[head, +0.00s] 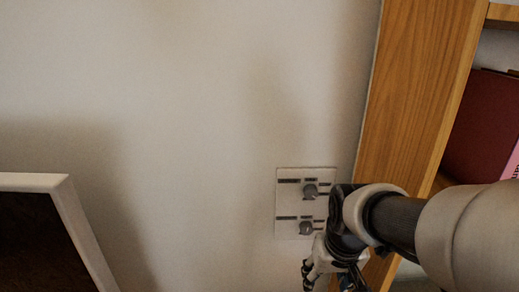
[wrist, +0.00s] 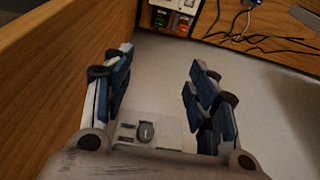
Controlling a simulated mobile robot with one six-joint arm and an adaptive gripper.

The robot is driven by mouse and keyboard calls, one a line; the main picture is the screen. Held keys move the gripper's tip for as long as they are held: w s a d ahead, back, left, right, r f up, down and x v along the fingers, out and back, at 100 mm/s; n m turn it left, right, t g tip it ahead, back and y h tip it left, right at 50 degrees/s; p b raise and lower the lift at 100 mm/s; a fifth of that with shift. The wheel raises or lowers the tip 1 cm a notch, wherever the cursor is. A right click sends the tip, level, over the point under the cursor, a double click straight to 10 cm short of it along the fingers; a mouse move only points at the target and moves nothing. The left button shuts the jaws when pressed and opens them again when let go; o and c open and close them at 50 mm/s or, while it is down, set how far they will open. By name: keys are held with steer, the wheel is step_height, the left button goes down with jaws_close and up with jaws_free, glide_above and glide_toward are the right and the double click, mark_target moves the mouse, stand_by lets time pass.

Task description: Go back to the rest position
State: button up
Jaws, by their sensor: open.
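My gripper (head: 328,274) is in front of the pale wall, just below a square wall plate (head: 284,205) with two grey knobs, the upper knob (head: 309,191) and the lower knob (head: 305,228). My arm comes in from the right and covers the plate's lower right edge. In the wrist view my gripper (wrist: 162,62) has its two blue-padded fingers wide apart with nothing between them. Part of the plate (wrist: 170,132) and one knob (wrist: 145,131) show near the finger bases. The rest of the plate is hidden by the gripper body.
A wooden shelf unit (head: 418,75) with a dark red book (head: 487,128) stands close on the right, behind my arm. A white-framed dark panel (head: 35,182) is at lower left. The wrist view shows red and green switches (wrist: 171,22) and loose cables (wrist: 255,40) at the top.

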steer(key=s+r+t, duration=0.1)
steer(key=s+r, duration=0.1)
steer(key=s, duration=0.6)
steer(key=s+r, duration=0.3)
steer(key=s, duration=0.4)
steer(key=shift+s+r+t, duration=0.2)
steer(key=shift+s+t, duration=0.2)
